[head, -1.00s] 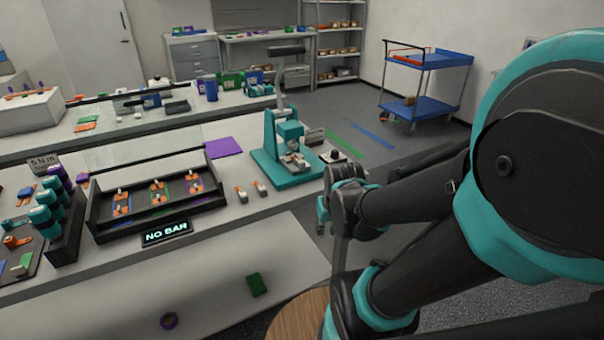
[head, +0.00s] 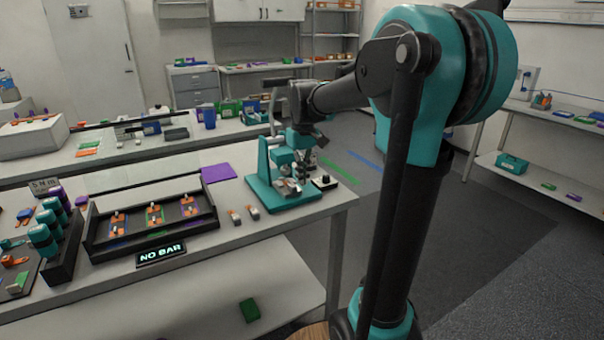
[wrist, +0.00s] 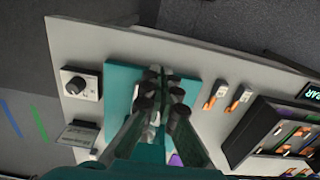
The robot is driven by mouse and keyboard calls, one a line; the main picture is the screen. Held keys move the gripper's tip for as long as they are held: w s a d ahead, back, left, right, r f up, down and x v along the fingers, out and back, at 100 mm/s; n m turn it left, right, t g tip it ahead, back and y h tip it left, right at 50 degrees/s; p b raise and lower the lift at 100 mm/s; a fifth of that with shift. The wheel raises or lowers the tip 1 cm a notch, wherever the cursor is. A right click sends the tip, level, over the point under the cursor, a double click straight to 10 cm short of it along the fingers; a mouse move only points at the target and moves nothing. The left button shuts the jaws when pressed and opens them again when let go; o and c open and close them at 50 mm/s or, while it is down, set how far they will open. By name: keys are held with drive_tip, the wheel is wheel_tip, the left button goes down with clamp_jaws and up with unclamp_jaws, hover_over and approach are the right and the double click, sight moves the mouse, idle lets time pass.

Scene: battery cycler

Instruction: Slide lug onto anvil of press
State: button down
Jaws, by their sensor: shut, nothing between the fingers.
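The teal press (head: 262,165) stands on the bench near its right end. Its teal base also shows in the wrist view (wrist: 121,84). Whether a lug sits on its anvil cannot be told, as my gripper covers part of it. My gripper (head: 303,172) is above the press base, at its right side; in the wrist view it (wrist: 160,88) is shut and empty over the base. Two small orange-and-white lugs (head: 235,216) (head: 252,211) lie apart on the bench left of the press. They show in the wrist view too (wrist: 215,95) (wrist: 239,98).
A box with a black knob (head: 325,182) sits right of the press, near the bench edge. A purple mat (head: 218,172) lies behind.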

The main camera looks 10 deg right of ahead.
sight(295, 187)
wheel_tip(295, 187, down, 7)
drive_tip(key=shift+r, duration=0.15)
drive_tip(key=shift+w+a, duration=0.2)
drive_tip(key=shift+w, duration=0.4)
drive_tip(key=shift+w+a, duration=0.2)
drive_tip(key=shift+w, duration=0.35)
drive_tip(key=shift+w+a+r, duration=0.1)
drive_tip(key=shift+w+a, duration=0.1)
drive_tip(key=shift+w, duration=0.55)
drive_tip(key=shift+w+a, duration=0.3)
drive_tip(key=shift+w, duration=0.55)
drive_tip(key=shift+s, duration=0.15)
